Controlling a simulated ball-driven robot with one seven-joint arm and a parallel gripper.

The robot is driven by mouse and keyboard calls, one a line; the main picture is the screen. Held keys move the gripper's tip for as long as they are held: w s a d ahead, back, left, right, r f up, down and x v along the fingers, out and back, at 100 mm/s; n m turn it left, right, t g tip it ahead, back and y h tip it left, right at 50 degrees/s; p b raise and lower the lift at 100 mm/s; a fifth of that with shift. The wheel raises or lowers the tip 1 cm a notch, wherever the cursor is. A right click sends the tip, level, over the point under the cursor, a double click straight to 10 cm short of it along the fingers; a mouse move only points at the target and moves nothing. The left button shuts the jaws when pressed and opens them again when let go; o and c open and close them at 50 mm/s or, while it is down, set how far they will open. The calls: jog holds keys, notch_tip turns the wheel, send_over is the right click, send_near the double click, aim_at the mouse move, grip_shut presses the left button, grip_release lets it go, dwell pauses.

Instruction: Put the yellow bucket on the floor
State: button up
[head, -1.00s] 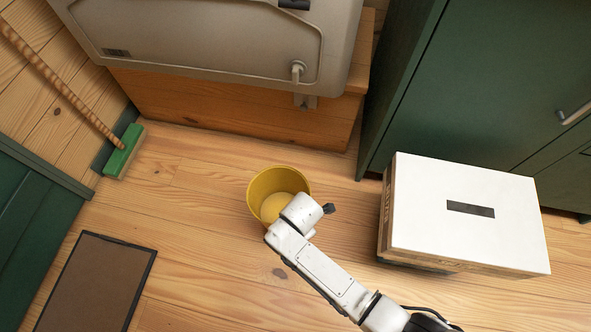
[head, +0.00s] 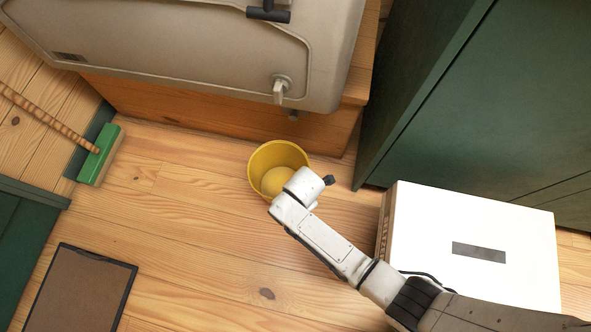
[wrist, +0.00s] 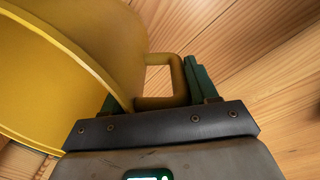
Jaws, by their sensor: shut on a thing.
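The yellow bucket (head: 277,156) is left of centre in the head view, its open top facing the camera. It appears over the plank floor (head: 190,225), in front of the wooden bench; I cannot tell whether its base touches the floor. In the wrist view the bucket (wrist: 50,75) fills the upper left, with its squared yellow handle (wrist: 177,78) at the middle. My gripper (wrist: 155,90) is shut on this handle, its dark green fingers either side. In the head view my white wrist covers the bucket's lower right edge and hides the fingers.
A wooden bench (head: 220,110) carrying a pale appliance (head: 180,45) stands behind the bucket. A green cabinet (head: 470,110) and a white-topped box (head: 480,225) are right. A green broom (head: 100,155) and dark-framed mat (head: 80,290) are left. Floor between mat and arm is clear.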

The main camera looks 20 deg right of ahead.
jog(key=shift+f+b, duration=1.4)
jog(key=shift+f, duration=1.35)
jog(key=o, duration=1.5)
jog(key=r+p, duration=0.2)
jog(key=r, duration=0.2)
jog(key=r+p, duration=0.3)
jog(key=r, duration=0.1)
jog(key=s+r+p, duration=0.1)
jog(key=r+p, duration=0.1)
jog(key=r, duration=0.2)
jog(key=shift+d+r, duration=0.1)
jog(key=shift+d, duration=0.1)
